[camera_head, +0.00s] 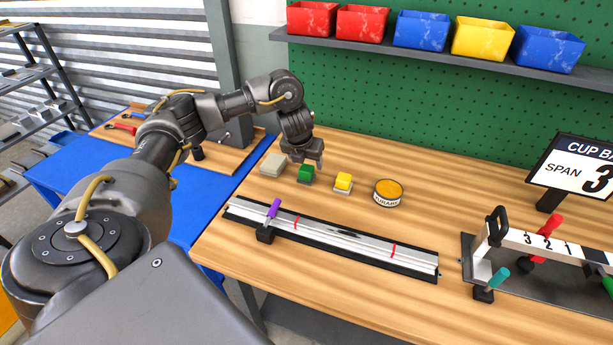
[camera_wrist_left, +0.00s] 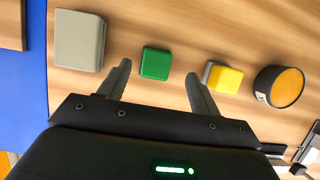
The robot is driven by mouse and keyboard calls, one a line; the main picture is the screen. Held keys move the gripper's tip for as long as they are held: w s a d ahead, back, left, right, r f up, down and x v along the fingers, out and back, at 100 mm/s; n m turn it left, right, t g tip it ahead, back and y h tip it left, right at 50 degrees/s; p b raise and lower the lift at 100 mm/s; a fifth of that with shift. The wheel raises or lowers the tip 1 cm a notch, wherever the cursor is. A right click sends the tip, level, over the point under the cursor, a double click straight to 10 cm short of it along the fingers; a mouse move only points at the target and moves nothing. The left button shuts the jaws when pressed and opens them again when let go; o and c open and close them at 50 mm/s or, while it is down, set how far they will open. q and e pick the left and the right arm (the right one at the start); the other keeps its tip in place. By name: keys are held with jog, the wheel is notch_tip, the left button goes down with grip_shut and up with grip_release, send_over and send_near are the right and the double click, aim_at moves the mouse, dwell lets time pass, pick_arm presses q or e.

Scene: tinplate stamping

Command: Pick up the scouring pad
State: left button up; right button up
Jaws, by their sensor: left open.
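The scouring pad looks to be the small green block (camera_head: 305,174) on the wooden bench top. In the left wrist view the green pad (camera_wrist_left: 155,64) lies between the lines of the two fingers, near their tips. My left gripper (camera_head: 307,161) is above and just behind the pad, pointing down, and covers part of it in the head view. In the left wrist view the left gripper (camera_wrist_left: 158,70) is open and empty, with one finger on each side of the pad. I cannot tell the exact height above it. My right gripper is not in view.
A beige block (camera_head: 272,164) sits left of the pad. A yellow sponge (camera_head: 343,181) and a round tin (camera_head: 388,196) sit to its right. A metal rail (camera_head: 335,240) with a purple-handled clamp lies in front. A sign (camera_head: 580,170) and a numbered gauge (camera_head: 545,243) stand right.

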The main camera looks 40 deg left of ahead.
aim_at(306, 168)
pick_arm(q)
jog(key=x, duration=0.1)
jog(key=b+x, duration=0.1)
jog(key=x, duration=0.2)
jog(key=shift+s+a+f+b, duration=0.15)
jog(key=shift+s+f+b, duration=0.1)
jog(key=shift+s+b, duration=0.1)
jog(key=shift+w+a+f, duration=0.1)
jog(key=shift+w+f, duration=0.2)
jog(key=shift+f, duration=0.1)
jog(key=shift+r, duration=0.1)
jog(key=shift+c, duration=0.6)
jog(key=c, duration=1)
